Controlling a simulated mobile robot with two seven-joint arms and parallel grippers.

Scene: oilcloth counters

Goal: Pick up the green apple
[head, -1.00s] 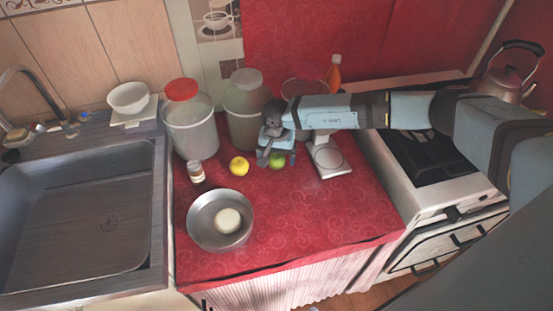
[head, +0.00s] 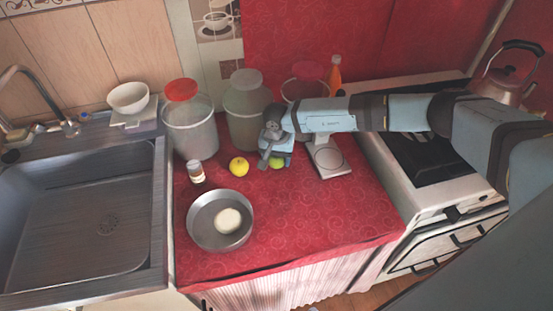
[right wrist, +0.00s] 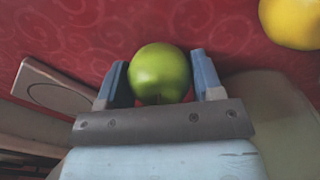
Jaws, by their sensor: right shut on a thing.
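The green apple (right wrist: 161,74) sits between the two blue fingers of my right gripper (right wrist: 161,80) in the right wrist view. The fingers are shut on it, one on each side. In the head view the apple (head: 278,162) shows only in part below my right gripper (head: 276,155), which hides most of it. The apple is at or close above the red oilcloth; I cannot tell which. My left gripper is not in view.
A yellow fruit (head: 239,167) lies left of the apple. A small jar (head: 196,171), a metal bowl (head: 220,219) with a pale round thing inside, and large containers (head: 190,122) stand around. A scale (head: 328,158) is to the right. The front oilcloth (head: 310,220) is clear.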

